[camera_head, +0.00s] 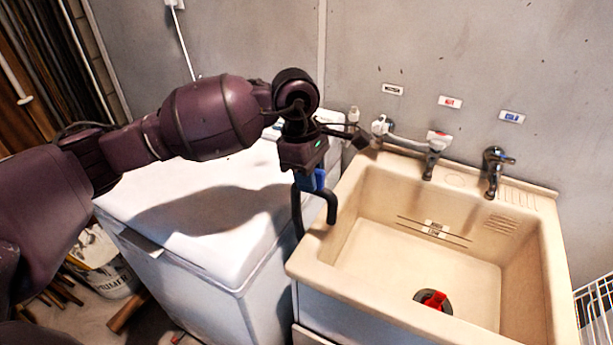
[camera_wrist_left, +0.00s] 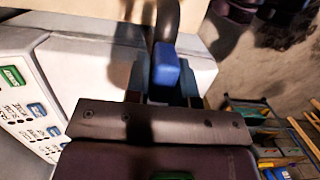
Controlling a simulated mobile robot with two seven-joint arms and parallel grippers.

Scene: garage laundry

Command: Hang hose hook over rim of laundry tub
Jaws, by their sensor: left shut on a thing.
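The laundry tub (camera_head: 420,262) is a cream basin on the right in the head view. My left gripper (camera_head: 312,180) is above its left rim, fingers pointing down, shut on the blue grip of the hose hook. The black hose hook (camera_head: 331,206) hangs below the fingers. Its longer leg runs down on the left, by the tub's outer side, and its short end is on the right, at the left rim. I cannot tell whether it touches the rim. In the left wrist view the blue grip (camera_wrist_left: 166,66) sits between the fingers (camera_wrist_left: 163,88), with the black hose beyond it.
A white washing machine (camera_head: 190,205) stands left of the tub, under my left arm. Two taps (camera_head: 494,168) stand on the tub's back ledge, and a red plug (camera_head: 433,299) is at the drain. A white bucket (camera_head: 103,280) is on the floor at left. The basin is otherwise empty.

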